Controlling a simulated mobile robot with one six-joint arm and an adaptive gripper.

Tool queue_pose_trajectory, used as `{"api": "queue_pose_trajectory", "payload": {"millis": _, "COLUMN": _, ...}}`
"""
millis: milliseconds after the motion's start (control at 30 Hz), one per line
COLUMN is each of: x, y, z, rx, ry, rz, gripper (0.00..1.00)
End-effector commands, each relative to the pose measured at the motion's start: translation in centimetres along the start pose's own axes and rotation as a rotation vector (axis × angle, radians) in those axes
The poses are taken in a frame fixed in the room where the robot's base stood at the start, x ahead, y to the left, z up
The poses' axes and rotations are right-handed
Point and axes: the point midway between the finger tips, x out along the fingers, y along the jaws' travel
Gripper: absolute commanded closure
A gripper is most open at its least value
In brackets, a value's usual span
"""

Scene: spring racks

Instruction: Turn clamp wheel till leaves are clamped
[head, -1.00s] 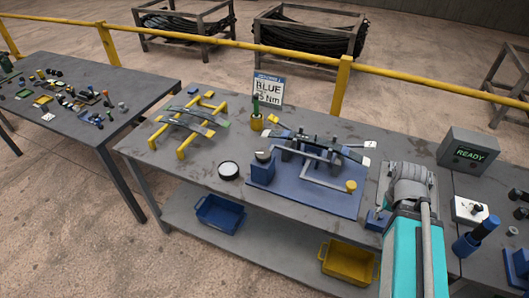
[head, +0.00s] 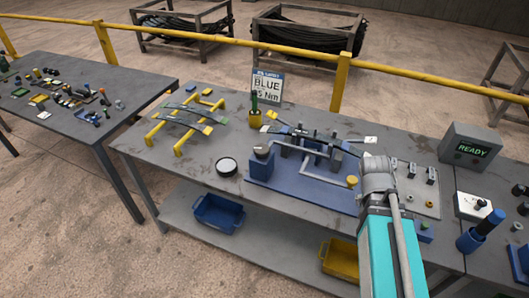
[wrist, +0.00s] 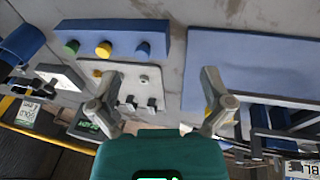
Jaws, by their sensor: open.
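The clamp fixture is a blue plate (head: 318,193) on the middle table, with grey uprights and dark leaves (head: 305,137) lying across the top. A round dark-and-grey part (head: 262,153) stands on its blue block at the left, and a yellow knob (head: 352,181) is at its right edge. I cannot tell for sure which is the clamp wheel. In the wrist view the plate (wrist: 262,60) fills the right side.
A yellow rack (head: 180,132) with loose leaves stands at the left. A READY box (head: 470,147) and a grey plate with small switches (head: 420,190) are at the right. Blue (head: 218,215) and yellow (head: 340,260) bins sit below.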

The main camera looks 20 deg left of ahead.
Motion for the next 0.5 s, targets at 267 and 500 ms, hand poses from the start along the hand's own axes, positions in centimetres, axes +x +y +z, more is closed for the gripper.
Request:
{"api": "queue_pose_trajectory", "payload": {"millis": 267, "x": 1.8, "y": -5.6, "z": -2.6, "rx": 0.075, "ry": 0.260, "rz": 0.154, "gripper": 0.00}}
{"api": "queue_pose_trajectory", "payload": {"millis": 500, "x": 1.3, "y": -11.3, "z": -4.4, "rx": 0.123, "ry": 0.526, "rz": 0.200, "gripper": 0.00}}
